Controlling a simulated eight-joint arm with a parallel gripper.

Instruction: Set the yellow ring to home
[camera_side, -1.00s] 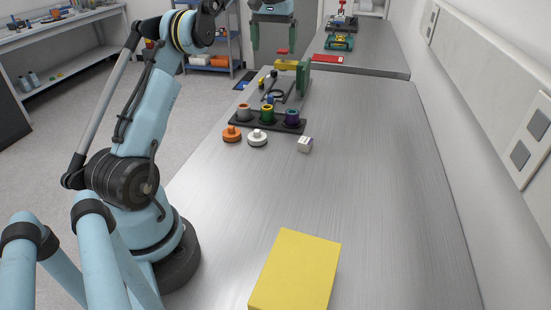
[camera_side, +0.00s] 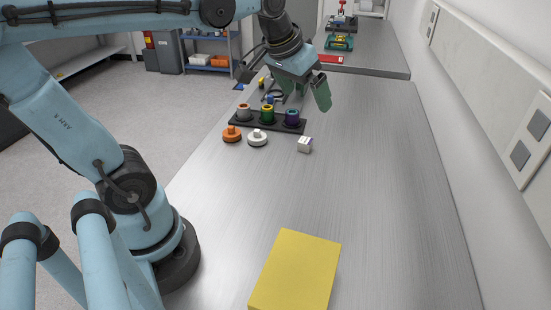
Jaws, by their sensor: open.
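A black holder (camera_side: 254,125) on the bench carries three short round pieces in a row. My gripper (camera_side: 304,95) is open, with green fingers, tilted above and behind the right end of the holder. It appears apart from the holder. My gripper and wrist hide most of the apparatus behind.
An orange knob-like piece (camera_side: 231,134), a white one (camera_side: 257,138) and a small white block (camera_side: 305,145) sit in front of the holder. A large yellow block (camera_side: 296,270) stands at the near end. The bench between is clear, with a wall at right.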

